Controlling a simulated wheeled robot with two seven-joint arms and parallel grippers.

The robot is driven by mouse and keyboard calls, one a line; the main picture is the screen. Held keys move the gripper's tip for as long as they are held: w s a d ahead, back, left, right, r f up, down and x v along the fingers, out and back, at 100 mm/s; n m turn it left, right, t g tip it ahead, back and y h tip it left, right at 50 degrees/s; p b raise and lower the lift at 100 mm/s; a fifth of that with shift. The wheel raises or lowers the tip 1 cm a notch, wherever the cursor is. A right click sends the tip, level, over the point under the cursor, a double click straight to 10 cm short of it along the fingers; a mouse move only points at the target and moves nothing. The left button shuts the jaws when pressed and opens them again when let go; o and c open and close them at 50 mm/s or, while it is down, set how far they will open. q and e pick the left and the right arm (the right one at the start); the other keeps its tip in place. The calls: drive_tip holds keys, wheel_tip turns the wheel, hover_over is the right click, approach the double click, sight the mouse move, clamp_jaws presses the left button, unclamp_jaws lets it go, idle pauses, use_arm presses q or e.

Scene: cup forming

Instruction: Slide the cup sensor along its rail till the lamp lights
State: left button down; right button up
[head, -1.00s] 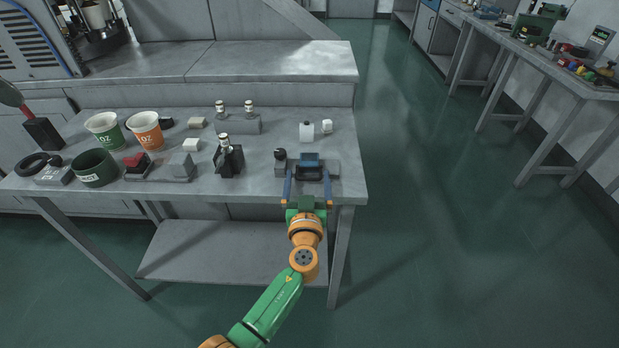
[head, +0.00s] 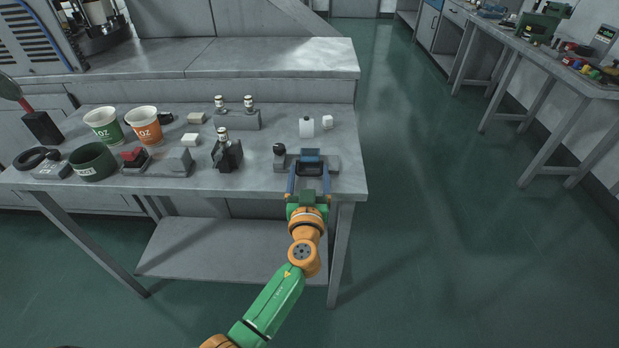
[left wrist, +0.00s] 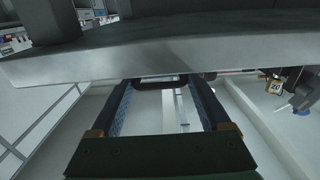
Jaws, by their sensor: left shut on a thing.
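The cup sensor looks like a blue block (head: 310,155) with a dark handle at its front. It sits on a grey rail (head: 332,163) near the table's front right edge. A small dark knob or lamp (head: 279,149) stands at the rail's left end and shows no glow. My left gripper (head: 309,174) has its blue fingers at the two sides of the dark handle and is shut on it. In the left wrist view the handle (left wrist: 160,82) shows between the fingertips, under the table edge; the sensor's body is hidden there. My right gripper is not in view.
Paper cups (head: 144,125) and a green ring (head: 93,162) are further left. The table's right end (head: 353,180) is bare.

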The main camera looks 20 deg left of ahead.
use_arm(q)
drive_tip(key=shift+c, duration=0.3)
unclamp_jaws()
drive_tip(key=b+v, duration=0.1)
drive_tip(key=v, duration=0.6)
drive_tip(key=shift+s, duration=0.1)
